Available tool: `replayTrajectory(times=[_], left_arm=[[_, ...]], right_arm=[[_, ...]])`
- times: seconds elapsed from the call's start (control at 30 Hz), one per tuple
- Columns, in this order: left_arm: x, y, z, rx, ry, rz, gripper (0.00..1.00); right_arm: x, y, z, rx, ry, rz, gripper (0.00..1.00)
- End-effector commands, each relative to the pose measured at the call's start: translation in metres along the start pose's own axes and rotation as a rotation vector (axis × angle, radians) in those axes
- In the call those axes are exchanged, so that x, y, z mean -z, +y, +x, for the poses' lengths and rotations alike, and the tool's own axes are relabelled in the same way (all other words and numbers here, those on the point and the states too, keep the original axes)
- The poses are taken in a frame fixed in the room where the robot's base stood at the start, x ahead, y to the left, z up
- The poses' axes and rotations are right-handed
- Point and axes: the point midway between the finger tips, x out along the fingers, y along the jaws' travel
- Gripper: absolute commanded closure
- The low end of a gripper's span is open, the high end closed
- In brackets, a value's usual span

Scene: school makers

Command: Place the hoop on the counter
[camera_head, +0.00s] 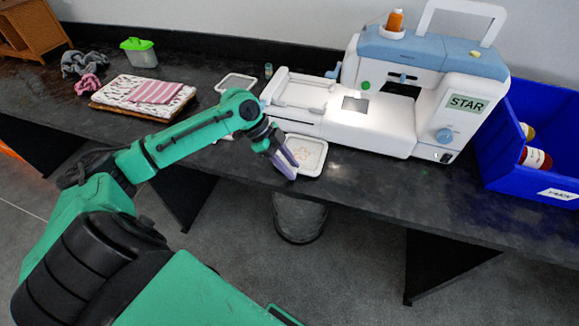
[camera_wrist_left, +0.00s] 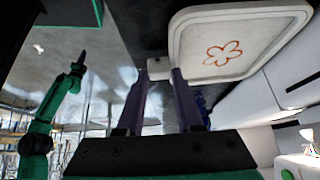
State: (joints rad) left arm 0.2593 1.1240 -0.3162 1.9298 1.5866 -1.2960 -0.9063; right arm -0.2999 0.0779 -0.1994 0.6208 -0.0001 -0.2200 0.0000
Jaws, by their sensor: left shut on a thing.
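The hoop (camera_head: 311,147) is a white rounded square frame with a red flower outline on its cloth. It is over the front part of the dark counter (camera_head: 390,185), just in front of the sewing machine; I cannot tell whether it touches the top. My left gripper (camera_head: 287,164) is shut on the hoop's small end tab, at its left side. In the left wrist view the hoop (camera_wrist_left: 235,45) fills the upper right, and the left fingertips (camera_wrist_left: 160,78) flank the tab. My right gripper (camera_wrist_left: 79,62) shows small at the left there; its jaws are unclear.
A white and blue sewing machine (camera_head: 378,125) stands behind the hoop. A blue bin (camera_head: 530,165) is at the right. The counter's front right is clear.

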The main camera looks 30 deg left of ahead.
Motion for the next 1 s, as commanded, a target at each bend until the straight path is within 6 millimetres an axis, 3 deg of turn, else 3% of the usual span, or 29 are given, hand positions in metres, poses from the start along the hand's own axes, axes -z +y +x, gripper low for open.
replayTrajectory(times=[0.37,0.4,0.47,0.83,1.0], left_arm=[[-0.006,0.0,0.01,0.001,0.0,0.001,1.0],[-0.007,0.0,0.01,0.001,-0.001,0.001,0.53],[-0.007,0.0,0.01,0.001,-0.001,0.001,0.35],[-0.005,0.0,0.006,0.002,-0.001,0.002,0.35],[-0.006,-0.001,-0.019,0.004,-0.005,0.0,0.35]], right_arm=[[0.0,0.0,0.0,0.0,-0.001,-0.001,1.0],[0.0,0.0,0.0,0.0,-0.001,-0.001,1.0],[0.0,0.0,0.0,0.0,-0.001,-0.001,1.0],[0.0,0.001,0.0,-0.001,-0.001,-0.001,1.0],[-0.001,0.002,0.0,-0.002,-0.001,-0.002,1.0]])
